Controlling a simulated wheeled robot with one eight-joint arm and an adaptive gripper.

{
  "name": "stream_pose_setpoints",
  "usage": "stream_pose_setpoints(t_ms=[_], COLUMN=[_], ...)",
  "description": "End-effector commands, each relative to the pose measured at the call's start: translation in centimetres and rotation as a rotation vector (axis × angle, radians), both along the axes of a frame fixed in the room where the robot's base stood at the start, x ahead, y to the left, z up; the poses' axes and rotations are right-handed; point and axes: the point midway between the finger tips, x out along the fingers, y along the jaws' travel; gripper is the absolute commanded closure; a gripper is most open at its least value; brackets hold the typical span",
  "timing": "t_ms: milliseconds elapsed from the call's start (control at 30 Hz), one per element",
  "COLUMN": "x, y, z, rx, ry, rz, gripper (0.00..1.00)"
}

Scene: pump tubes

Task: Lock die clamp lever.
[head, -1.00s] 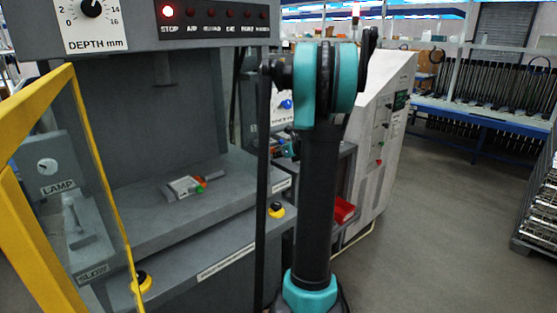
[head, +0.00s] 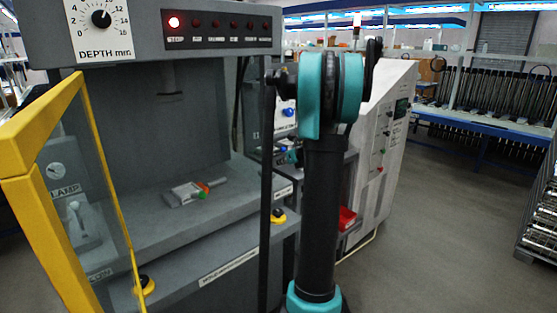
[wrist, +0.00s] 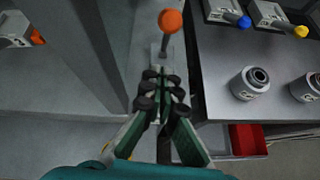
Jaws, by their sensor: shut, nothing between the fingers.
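In the wrist view my gripper (wrist: 163,88) is shut and empty, its black-padded fingers together. Just beyond the fingertips a lever with an orange ball knob (wrist: 170,21) stands on a small pale plate (wrist: 160,55); a gap shows between knob and fingers. I cannot tell for sure if this is the die clamp lever. My gripper is mostly hidden behind my arm in the head view.
A block with orange and green ends (head: 187,193) lies on the press bed. A yellow-framed guard (head: 32,115) stands at left. In the wrist view a grey shelf at right carries blue- and yellow-tipped parts and round fittings (wrist: 249,83); a red bin (wrist: 247,139) is below. A grey post (wrist: 88,50) stands at left.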

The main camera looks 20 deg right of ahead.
Motion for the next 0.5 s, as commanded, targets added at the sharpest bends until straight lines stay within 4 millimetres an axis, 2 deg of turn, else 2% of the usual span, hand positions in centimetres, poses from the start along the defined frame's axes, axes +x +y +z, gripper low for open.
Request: stream_pose_setpoints(t_ms=[33,200,500], x=[-0.8,-3.0,-5.6], y=[-0.3,-1.0,-1.8], z=[1.2,3.9,7.1], rx=[0.001,0.000,0.001], ry=[-0.002,0.000,-0.001], rz=[-0.003,-0.002,-0.001], gripper=[1.00,1.00,1.00])
